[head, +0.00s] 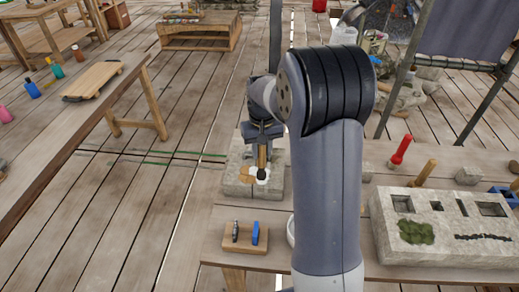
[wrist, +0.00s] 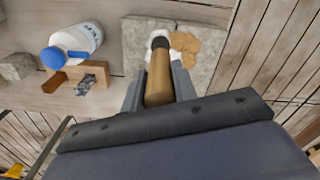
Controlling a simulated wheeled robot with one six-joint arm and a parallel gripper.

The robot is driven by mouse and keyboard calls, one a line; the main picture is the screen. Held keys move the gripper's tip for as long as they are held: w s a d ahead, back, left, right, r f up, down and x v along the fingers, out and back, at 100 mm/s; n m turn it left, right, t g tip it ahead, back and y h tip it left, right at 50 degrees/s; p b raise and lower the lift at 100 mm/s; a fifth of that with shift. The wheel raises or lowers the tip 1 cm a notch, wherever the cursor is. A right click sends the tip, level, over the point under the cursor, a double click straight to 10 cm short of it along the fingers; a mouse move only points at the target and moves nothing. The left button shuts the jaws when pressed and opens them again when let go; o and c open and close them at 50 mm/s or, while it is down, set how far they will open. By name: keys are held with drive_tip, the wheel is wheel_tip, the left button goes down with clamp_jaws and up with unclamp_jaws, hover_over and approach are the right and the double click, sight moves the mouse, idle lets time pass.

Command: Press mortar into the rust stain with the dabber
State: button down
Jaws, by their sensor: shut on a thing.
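My gripper (head: 262,133) is shut on the dabber (head: 262,156), which points down over a grey stone slab (head: 238,189). In the wrist view, the dabber's wooden handle (wrist: 158,78) stands between the fingers of my gripper (wrist: 160,90), with a dark part at its far end. White material (wrist: 158,34), which looks like mortar, shows around that end. The orange-brown rust stain (head: 247,172) lies beside the white material, and it also shows in the wrist view (wrist: 185,42). I cannot tell whether the dabber's end touches the slab.
A wooden block (head: 230,246) with a dark and a blue piece stands in front of the slab. A white bottle with a blue cap (wrist: 68,54) is close by. A carved stone block (head: 445,252) with moss and a red-handled tool (head: 401,150) are to the right.

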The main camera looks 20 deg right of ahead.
drive_tip(key=shift+d, duration=0.3)
drive_tip(key=shift+w+d, duration=0.2)
drive_tip(key=shift+w, duration=0.05)
drive_tip(key=shift+w+d+p, duration=0.15)
drive_tip(key=shift+w+p, duration=0.15)
drive_tip(key=shift+p, duration=0.1)
drive_tip(key=shift+w+a, duration=0.35)
drive_tip(key=shift+a, duration=0.45)
drive_tip(key=shift+w+a, duration=0.35)
drive_tip(key=shift+a, duration=0.4)
drive_tip(key=shift+w+d+f+p, duration=0.1)
drive_tip(key=shift+w+d+p, duration=0.15)
drive_tip(key=shift+w+p, duration=0.3)
drive_tip(key=shift+s+d, duration=0.25)
drive_tip(key=shift+d, duration=0.55)
drive_tip(key=shift+s+d, duration=0.25)
drive_tip(key=shift+d, duration=0.5)
idle(0.4)
